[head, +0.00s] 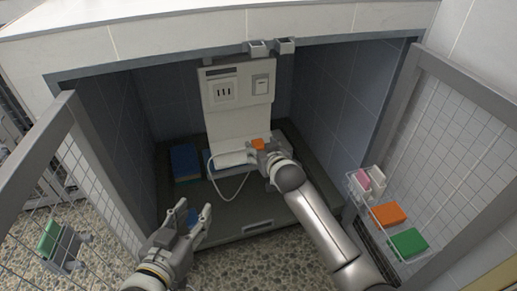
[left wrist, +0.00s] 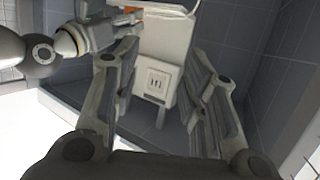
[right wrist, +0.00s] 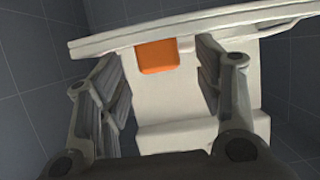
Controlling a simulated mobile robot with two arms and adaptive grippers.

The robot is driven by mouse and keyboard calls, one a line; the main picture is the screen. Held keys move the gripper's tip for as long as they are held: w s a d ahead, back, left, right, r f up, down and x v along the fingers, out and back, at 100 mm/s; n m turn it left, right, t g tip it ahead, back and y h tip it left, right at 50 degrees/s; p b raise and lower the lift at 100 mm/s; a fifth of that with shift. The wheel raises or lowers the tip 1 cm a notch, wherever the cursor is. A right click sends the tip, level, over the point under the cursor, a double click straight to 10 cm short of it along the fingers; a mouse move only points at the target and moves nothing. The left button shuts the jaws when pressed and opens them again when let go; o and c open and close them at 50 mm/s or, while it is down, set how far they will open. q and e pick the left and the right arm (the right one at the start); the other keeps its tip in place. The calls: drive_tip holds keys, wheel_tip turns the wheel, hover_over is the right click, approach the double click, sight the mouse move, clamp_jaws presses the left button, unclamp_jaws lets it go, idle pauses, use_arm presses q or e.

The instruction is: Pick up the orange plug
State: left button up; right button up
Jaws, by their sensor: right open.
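The orange plug (head: 258,143) is at the lower part of a white panel (head: 240,118) inside the kennel. My right gripper (head: 264,146) is right at it, with fingers apart. In the right wrist view the plug (right wrist: 157,56) shows between the open fingertips, with a gap on each side, under a pale edge. A sliver of orange (left wrist: 131,9) shows at the top of the left wrist view, beside my right arm. My left gripper (head: 194,208) is open and empty near the kennel's front edge.
The panel carries a slotted outlet (head: 223,91) and a switch (head: 261,85). A white cord (head: 238,190) loops below it. Blue folded towels (head: 185,162) lie at left. A wire basket on the right door holds an orange item (head: 388,214) and a green one (head: 408,242).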

sight(261, 147)
use_arm(q)
drive_tip(key=shift+w+d+r+t+h, duration=0.2)
drive_tip(key=shift+r+t, duration=0.3)
drive_tip(key=shift+r, duration=0.35)
drive_tip(key=shift+w+d+r+t+h, duration=0.1)
drive_tip(key=shift+w+d+r+t, duration=0.15)
drive_tip(key=shift+r+t, duration=0.4)
use_arm(e)
drive_tip(key=shift+x, duration=0.8)
use_arm(q)
drive_tip(key=shift+r, duration=0.15)
use_arm(e)
drive_tip(key=c, duration=1.2)
drive_tip(key=shift+c, duration=0.2)
use_arm(q)
drive_tip(key=shift+g, duration=0.25)
use_arm(e)
drive_tip(key=shift+r, duration=0.15)
